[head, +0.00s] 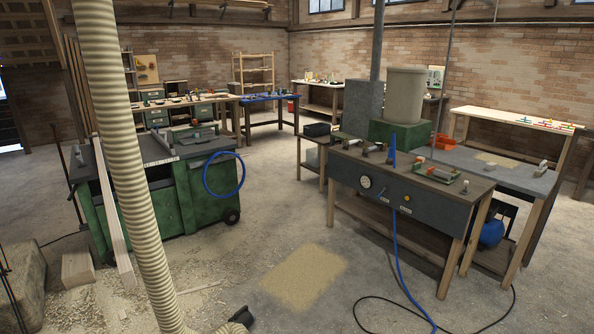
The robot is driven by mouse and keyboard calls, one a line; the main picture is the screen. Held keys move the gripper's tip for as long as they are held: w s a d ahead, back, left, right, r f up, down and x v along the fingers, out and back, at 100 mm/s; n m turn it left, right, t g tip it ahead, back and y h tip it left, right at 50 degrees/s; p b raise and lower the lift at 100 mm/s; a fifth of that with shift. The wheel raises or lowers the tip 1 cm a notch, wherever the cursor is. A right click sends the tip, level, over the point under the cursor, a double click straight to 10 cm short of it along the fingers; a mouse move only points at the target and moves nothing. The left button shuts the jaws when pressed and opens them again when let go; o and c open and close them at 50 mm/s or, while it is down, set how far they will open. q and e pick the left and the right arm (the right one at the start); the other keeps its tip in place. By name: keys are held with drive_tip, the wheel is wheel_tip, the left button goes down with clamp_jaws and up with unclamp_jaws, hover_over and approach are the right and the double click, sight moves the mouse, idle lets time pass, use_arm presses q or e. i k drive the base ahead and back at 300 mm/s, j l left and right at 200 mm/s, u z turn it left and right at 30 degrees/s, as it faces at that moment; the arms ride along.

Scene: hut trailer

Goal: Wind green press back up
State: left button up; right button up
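I cannot make out the green press for certain. A small green-and-metal device (447,177) sits at the right end of the dark workbench top (400,162), too small to identify. A green housing (415,138) stands behind that bench, under a tan cylinder (405,95). A green cabinet machine (180,195) with a dark top stands at the left. Neither of my grippers shows in the head view.
A ribbed hose (125,150) crosses the left foreground. A blue hose (398,255) and black cable (360,312) lie by the dark bench. Sawdust (303,275) covers part of the open middle floor. Benches (200,98) line the back.

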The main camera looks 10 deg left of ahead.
sight(195, 124)
drive_tip(key=i+z, duration=0.15)
drive_tip(key=i, duration=0.75)
drive_tip(key=i+z, duration=0.15)
drive_tip(key=i, duration=0.75)
drive_tip(key=i+j+z, duration=0.1)
drive_tip(key=i, duration=0.8)
drive_tip(key=i+u, duration=0.35)
drive_tip(key=i, duration=0.2)
drive_tip(key=i+u, duration=0.3)
drive_tip(key=i, duration=0.2)
drive_tip(key=i+l+u, duration=0.2)
drive_tip(key=i+u, duration=0.15)
drive_tip(key=i, duration=0.15)
drive_tip(key=i+j+u, duration=0.15)
drive_tip(key=i+u, duration=0.15)
drive_tip(key=u, duration=0.15)
drive_tip(key=i+u, duration=0.7)
drive_tip(key=u, duration=0.15)
drive_tip(key=i+j, duration=0.25)
drive_tip(key=i, duration=0.15)
drive_tip(key=i+j+u, duration=0.1)
drive_tip(key=i, duration=0.3)
drive_tip(key=j, duration=0.1)
